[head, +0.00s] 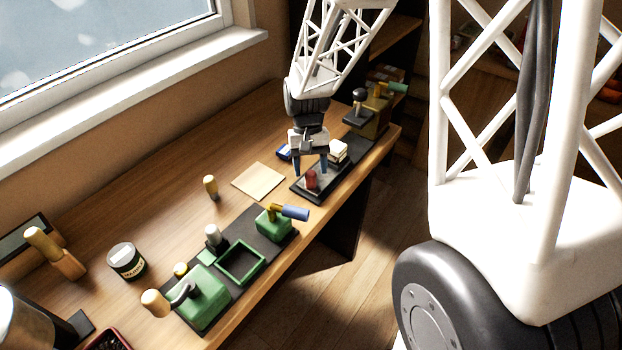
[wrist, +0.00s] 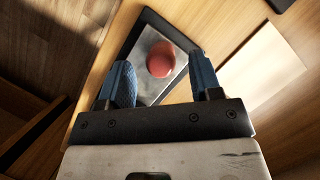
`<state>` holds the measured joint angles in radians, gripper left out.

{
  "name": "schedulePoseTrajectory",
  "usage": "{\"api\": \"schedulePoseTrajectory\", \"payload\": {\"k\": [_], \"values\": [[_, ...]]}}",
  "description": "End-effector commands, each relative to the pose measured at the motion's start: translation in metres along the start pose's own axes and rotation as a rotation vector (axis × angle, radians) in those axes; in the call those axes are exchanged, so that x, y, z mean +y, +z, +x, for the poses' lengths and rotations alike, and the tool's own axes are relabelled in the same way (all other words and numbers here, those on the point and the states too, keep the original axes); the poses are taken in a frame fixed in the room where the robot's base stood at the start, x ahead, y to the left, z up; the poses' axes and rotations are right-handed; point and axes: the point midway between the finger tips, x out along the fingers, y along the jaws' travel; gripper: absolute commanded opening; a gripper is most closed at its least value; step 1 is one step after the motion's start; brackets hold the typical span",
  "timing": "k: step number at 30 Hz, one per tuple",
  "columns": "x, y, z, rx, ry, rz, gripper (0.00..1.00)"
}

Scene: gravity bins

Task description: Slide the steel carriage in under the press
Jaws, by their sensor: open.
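The steel carriage (wrist: 152,88) is a grey metal plate with a round red knob (wrist: 161,60), lying in a dark-rimmed base (wrist: 137,34). In the head view the red knob (head: 311,180) stands at the near end of the dark base (head: 306,197). My gripper (head: 311,170) is open and points down over the carriage. Its blue fingers are apart, and in the wrist view (wrist: 160,72) the knob shows between them, apart from both. A cream block (head: 338,149) stands at the base's far part; whether it belongs to the press is unclear, as my gripper partly covers that area.
A pale square sheet (head: 258,181) lies left of the base, with a small blue item (head: 284,152) near it. A green fixture (head: 204,297) stands nearer. A black-knobbed device (head: 358,111) stands beyond. The table's edge runs close along the base's right side.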

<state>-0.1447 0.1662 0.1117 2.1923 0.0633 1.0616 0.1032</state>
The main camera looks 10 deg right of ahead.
Motion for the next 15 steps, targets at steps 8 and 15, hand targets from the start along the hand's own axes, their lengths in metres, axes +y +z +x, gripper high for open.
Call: {"api": "schedulePoseTrajectory", "payload": {"k": [8,15], "values": [[0.000,0.000,0.029,-0.002,0.000,0.000,0.58],[0.000,0.000,0.037,0.001,0.000,0.000,0.58]]}}
